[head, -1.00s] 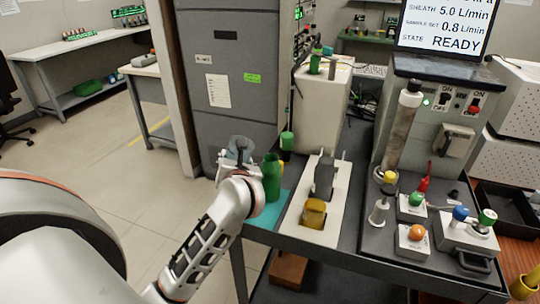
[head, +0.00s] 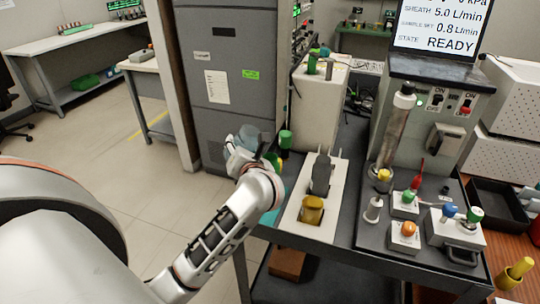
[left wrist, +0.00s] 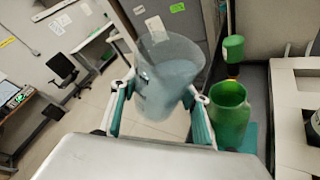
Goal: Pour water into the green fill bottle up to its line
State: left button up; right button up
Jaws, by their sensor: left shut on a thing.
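My left gripper (left wrist: 161,112) is shut on a clear beaker (left wrist: 168,88). The beaker holds bluish, see-through content and looks tilted in the left wrist view. In the head view the beaker (head: 249,136) shows just above the left gripper (head: 243,153). The open-topped green fill bottle (left wrist: 229,118) stands just right of the beaker in the left wrist view, apart from it. In the head view the bottle is mostly hidden behind my left arm; a green edge (head: 275,160) shows. Its fill line cannot be made out. My right gripper is not in view.
A green-topped bottle (left wrist: 233,52) stands behind the fill bottle. A white tray (head: 313,228) with grey and yellow items lies to the right. Farther right are small valve blocks (head: 404,238) and a metal cylinder (head: 396,130). Open floor lies left of the cart.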

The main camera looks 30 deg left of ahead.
pick_arm(q)
jog(key=shift+w+r, duration=0.15)
jog(key=shift+r, duration=0.15)
jog(key=shift+r+m+y+p, duration=0.25)
jog(key=shift+m+y+p, duration=0.15)
jog(key=shift+m, duration=0.1)
jog(key=shift+d+r, duration=0.1)
jog(key=shift+r, duration=0.1)
dwell(0.5)
jog(key=shift+f+m, duration=0.25)
jog(key=shift+m, duration=0.15)
jog(key=shift+f+m+y+b, duration=0.5)
jog(key=shift+f+b, duration=0.25)
jog(key=shift+b, duration=0.1)
jog(key=shift+r+m+t+y, duration=0.5)
jog(key=shift+r+m, duration=0.5)
jog(key=shift+m, duration=0.5)
dwell(2.6)
jog(key=shift+d+r+m+p, duration=0.2)
jog(key=shift+r+m+p, duration=0.15)
jog(key=shift+p, duration=0.45)
dwell(0.3)
